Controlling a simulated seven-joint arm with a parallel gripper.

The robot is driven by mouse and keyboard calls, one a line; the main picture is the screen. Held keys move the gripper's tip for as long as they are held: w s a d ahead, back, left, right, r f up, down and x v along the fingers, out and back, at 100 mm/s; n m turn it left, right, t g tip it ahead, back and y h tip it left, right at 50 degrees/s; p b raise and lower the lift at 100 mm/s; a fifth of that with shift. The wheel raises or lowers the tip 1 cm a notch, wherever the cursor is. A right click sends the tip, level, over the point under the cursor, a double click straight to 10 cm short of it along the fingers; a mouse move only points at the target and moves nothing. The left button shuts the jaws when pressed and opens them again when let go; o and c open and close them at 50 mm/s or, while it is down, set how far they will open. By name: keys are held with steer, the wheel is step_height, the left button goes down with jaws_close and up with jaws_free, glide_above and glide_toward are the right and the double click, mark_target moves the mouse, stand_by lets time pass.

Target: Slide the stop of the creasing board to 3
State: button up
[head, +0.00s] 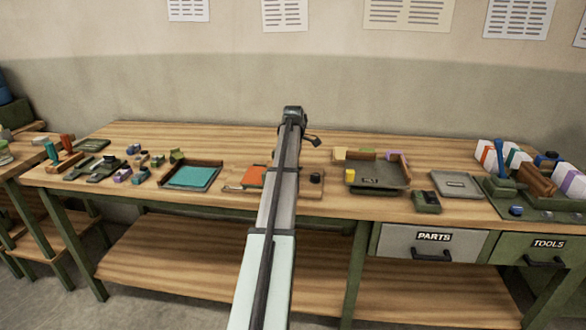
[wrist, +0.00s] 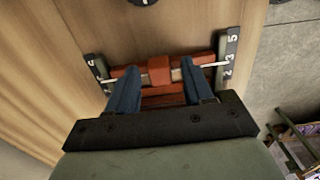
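The creasing board shows in the wrist view with a dark numbered rail on the right (wrist: 228,57) and another on the left (wrist: 96,72). Its red-brown stop bar (wrist: 202,60) spans between the rails, with a raised red block (wrist: 159,71) at its middle. Pale pointers mark the bar's ends; the right one lies near the lower numbers, exact reading unclear. My gripper (wrist: 155,69) is open, its blue fingers on either side of the block with gaps visible. In the head view the board (head: 233,188) is partly hidden behind my arm, and my fingers are hidden.
On the bench, a teal-lined tray (head: 214,179) stands left of the board and a grey tray (head: 402,173) stands right. A dark round knob (head: 316,178) sits close to my arm. In the wrist view, the bench edge and grey floor (wrist: 290,60) lie at right.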

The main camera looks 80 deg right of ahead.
steer(key=shift+r, duration=0.1)
step_height(320, 180, up, 14)
stand_by(0.7)
steer(key=shift+w+f, duration=0.1)
steer(key=shift+f, duration=0.1)
stand_by(0.3)
